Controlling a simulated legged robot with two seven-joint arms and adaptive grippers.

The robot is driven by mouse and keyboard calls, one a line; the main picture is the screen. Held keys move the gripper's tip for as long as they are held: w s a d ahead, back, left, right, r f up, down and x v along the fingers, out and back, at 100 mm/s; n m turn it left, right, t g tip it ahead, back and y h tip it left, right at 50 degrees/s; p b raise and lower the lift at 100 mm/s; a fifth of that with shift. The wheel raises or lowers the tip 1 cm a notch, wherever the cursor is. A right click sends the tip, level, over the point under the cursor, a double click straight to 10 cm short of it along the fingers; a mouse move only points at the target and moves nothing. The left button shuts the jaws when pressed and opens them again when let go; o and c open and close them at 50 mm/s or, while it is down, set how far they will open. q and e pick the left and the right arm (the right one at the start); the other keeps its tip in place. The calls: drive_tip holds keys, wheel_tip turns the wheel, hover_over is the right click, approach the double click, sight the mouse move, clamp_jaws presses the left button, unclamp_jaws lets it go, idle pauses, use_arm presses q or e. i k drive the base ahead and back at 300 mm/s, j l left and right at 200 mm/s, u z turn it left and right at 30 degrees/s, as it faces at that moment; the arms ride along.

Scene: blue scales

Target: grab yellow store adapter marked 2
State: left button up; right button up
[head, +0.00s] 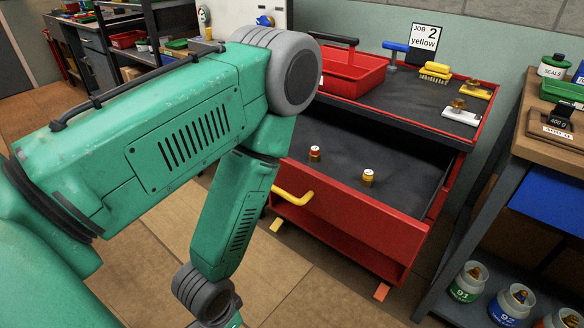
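A red drawer (357,225) in the red cart is pulled open. Two small brass-coloured adapters stand apart on its dark floor. One adapter (315,154) has a reddish band and a pale top and stands at the left. The other adapter (368,178) looks yellow-brown with a pale top and stands nearer the middle. Their markings are too small to read. A card (423,40) on the cart reads "JOB 2 yellow". My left arm comes in from the left, before the drawer's left side, and its gripper is below the picture. My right gripper is not in view.
The cart top (395,88) holds a red tote (350,72), a yellow block (435,71), and brass pieces on yellow (474,90) and white (461,115) bases. A yellow handle (293,197) juts from the drawer front. A wooden bench (545,145) stands at right, with jars below.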

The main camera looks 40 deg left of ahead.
sight(367, 180)
drive_tip(key=i+j+u, duration=0.2)
drive_tip(key=u, duration=0.25)
drive_tip(key=i+j+u, duration=0.2)
drive_tip(key=u, duration=0.2)
drive_tip(key=i, duration=0.1)
